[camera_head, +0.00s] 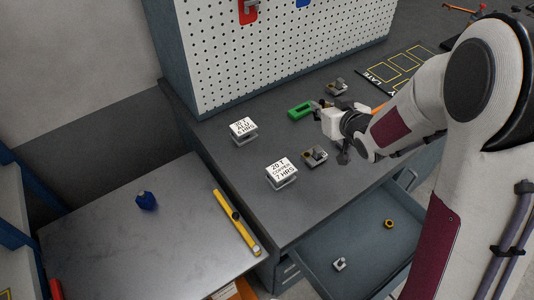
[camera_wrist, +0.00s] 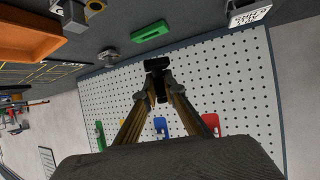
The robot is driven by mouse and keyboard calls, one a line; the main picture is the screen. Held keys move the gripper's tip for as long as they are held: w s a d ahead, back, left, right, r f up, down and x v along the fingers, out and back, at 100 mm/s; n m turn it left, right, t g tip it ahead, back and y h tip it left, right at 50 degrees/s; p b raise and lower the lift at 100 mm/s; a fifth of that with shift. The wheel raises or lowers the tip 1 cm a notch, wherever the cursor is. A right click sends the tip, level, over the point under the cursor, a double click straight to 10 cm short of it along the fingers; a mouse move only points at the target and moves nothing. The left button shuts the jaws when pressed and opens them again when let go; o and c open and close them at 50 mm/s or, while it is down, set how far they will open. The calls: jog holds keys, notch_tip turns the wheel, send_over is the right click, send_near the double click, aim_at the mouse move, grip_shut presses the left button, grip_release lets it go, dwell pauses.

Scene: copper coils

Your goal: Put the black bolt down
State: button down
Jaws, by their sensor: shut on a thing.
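The black bolt (camera_wrist: 157,64) is in the wrist view, between the tips of my gripper (camera_wrist: 160,92). The two fingers are closed in on it, and its wide black head sticks out beyond them. In the head view my gripper (camera_head: 322,105) is over the grey workbench, right of the green block; the bolt is too small and dark there to make out clearly. The wrist view looks toward the pegboard, with the bench at the top of the picture.
The green block (camera_head: 300,111) lies close to my gripper. Labelled coil blocks (camera_head: 243,128) (camera_head: 282,171) and small metal fixtures (camera_head: 314,156) (camera_head: 337,87) stand on the bench (camera_head: 225,155). The pegboard (camera_head: 275,50) rises behind. An open drawer (camera_head: 345,245) is below.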

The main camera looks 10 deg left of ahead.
jog(key=s+a+f+n+g+y, duration=0.2)
jog(key=a+n+y, duration=0.15)
jog(key=a, duration=0.45)
jog(key=n+g+y, duration=0.2)
jog(key=n, duration=0.1)
send_over(267, 154)
jog(key=shift+r+h, duration=0.25)
jog(key=shift+f+m, duration=0.15)
jog(key=shift+m, duration=0.1)
jog(key=shift+f, duration=2.8)
jog(key=shift+f, duration=2.1)
